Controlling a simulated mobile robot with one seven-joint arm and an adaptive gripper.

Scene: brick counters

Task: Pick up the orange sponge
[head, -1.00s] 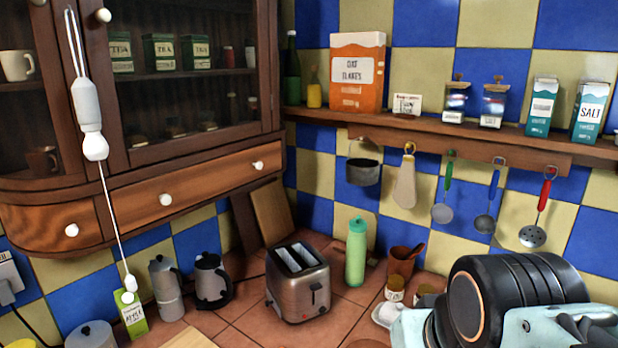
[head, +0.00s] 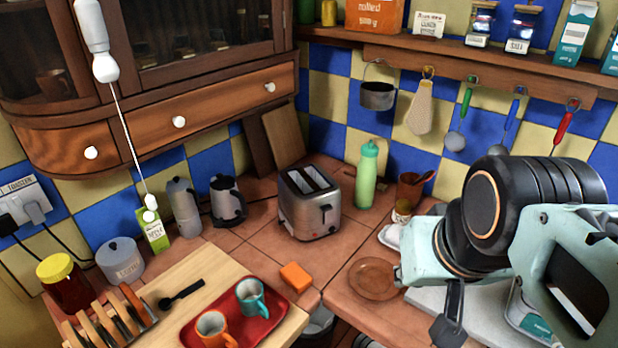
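The orange sponge (head: 296,276) is a small block. It lies on the tiled counter just beyond the wooden board and red tray, close to the counter's inner corner edge. Nothing covers it. My arm comes in from the right. A dark part that looks like my gripper (head: 449,326) hangs low under the pale arm link, well to the right of the sponge and apart from it. Its fingers are not clear enough to tell open from shut.
A red tray (head: 262,324) with two mugs lies left of the sponge. A toaster (head: 310,222) stands behind it, a brown plate (head: 374,279) to its right. A toast rack (head: 100,326) is front left. Tiles between sponge and toaster are clear.

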